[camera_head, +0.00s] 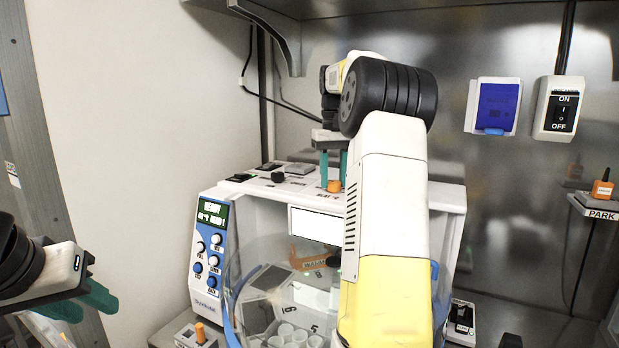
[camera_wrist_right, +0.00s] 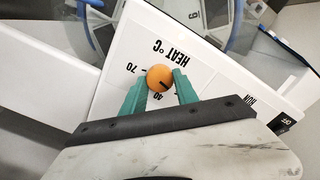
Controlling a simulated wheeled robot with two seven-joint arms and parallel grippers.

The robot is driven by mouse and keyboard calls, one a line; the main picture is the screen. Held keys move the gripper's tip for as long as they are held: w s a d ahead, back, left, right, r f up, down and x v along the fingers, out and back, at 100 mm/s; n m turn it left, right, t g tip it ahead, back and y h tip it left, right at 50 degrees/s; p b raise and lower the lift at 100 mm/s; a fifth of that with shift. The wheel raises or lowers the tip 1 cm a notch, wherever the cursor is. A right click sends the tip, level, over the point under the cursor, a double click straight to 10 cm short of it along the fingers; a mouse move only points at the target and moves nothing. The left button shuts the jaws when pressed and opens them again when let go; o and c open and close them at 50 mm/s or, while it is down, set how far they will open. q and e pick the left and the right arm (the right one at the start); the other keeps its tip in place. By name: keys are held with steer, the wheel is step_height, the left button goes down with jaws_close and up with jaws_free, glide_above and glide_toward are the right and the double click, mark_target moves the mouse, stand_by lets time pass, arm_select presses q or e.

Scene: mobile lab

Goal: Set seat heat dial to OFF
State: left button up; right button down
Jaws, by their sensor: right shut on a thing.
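The heat dial is a round orange knob (camera_wrist_right: 159,78) on the white panel, beside the upside-down print "HEAT °C" and the numbers 70 and 40. A short dark mark on it points to the lower right in the wrist view. In the head view the knob (camera_head: 334,186) shows on the machine's top. My right gripper (camera_wrist_right: 160,88) has its two teal fingers on either side of the knob, shut on it; in the head view the gripper (camera_head: 334,168) reaches down from behind my arm. My left gripper (camera_head: 84,302) is at the far left, its teal fingers apart and empty.
The white machine (camera_head: 452,196) has a blue control panel (camera_head: 211,240) with a lit display. A clear round bowl (camera_head: 262,290) stands in front. A black knob (camera_head: 278,177) and small parts are on top. An ON/OFF switch (camera_head: 559,108) and a blue-covered box (camera_head: 495,105) hang on the wall.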

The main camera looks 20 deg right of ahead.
mark_target(334, 181)
steer(key=c, duration=0.9)
jaws_free()
steer(key=shift+c, duration=0.2)
step_height(334, 181, up, 7)
steer(key=shift+r, duration=0.4)
steer(key=shift+a, duration=0.1)
